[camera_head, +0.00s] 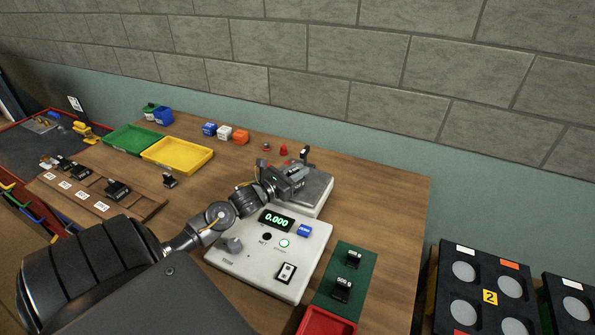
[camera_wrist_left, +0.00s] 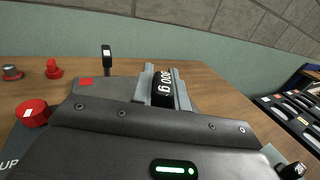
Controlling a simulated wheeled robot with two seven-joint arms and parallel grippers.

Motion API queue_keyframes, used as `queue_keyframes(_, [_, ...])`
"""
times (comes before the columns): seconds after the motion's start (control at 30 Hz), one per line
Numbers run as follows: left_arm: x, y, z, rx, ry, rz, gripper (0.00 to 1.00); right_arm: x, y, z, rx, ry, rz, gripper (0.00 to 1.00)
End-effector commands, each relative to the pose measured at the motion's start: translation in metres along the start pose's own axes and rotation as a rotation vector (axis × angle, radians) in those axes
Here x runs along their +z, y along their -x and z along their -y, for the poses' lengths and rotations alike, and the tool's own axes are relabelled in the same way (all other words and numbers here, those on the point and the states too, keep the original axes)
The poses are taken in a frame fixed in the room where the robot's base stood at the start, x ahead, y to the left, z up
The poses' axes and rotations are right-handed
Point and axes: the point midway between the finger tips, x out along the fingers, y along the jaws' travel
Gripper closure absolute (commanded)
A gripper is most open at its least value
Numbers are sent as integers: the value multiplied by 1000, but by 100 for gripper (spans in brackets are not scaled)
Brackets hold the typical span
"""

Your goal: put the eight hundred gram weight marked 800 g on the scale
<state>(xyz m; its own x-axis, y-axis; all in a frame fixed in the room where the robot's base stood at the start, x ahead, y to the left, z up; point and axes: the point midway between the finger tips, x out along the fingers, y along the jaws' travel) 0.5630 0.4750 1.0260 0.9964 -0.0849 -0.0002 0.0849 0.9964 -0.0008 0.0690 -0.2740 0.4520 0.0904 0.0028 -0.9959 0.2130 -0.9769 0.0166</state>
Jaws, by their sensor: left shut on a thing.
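My left gripper (camera_head: 290,174) is over the metal pan (camera_head: 318,190) of the white scale (camera_head: 230,257). It is shut on a black weight (camera_wrist_left: 162,88) with white lettering. The label looks like 800 g, but its first digit is partly hidden between the fingers. In the head view the gripper largely hides the weight. The scale's display (camera_head: 277,220) reads 0.000. The gap between weight and pan cannot be seen clearly. My right gripper is not in view.
Several black weights (camera_head: 117,190) are on a wooden rack at left. Two more stand on a green mat (camera_head: 357,267) right of the scale. Yellow (camera_head: 178,154) and green (camera_head: 130,139) trays lie behind. A black post (camera_wrist_left: 107,60) stands behind the pan, near red pieces.

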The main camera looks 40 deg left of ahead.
Motion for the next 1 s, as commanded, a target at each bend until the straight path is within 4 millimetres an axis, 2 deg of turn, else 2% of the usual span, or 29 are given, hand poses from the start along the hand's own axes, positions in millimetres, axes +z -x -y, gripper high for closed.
queue_keyframes(0.03, [-1, 0, 0, 0, 0, 0, 81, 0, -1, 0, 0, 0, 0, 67])
queue_keyframes(0.2, [-1, 0, 0, 0, 0, -1, 62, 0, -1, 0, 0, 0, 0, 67])
queue_keyframes(0.57, [1, 2, 0, -1, 0, -2, 62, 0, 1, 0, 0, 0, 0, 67])
queue_keyframes(0.67, [-2, 16, 0, -1, -3, -4, 62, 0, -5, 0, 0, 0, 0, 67])
queue_keyframes(1.0, [-3, 82, 1, -1, -1, -5, 62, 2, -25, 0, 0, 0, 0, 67])
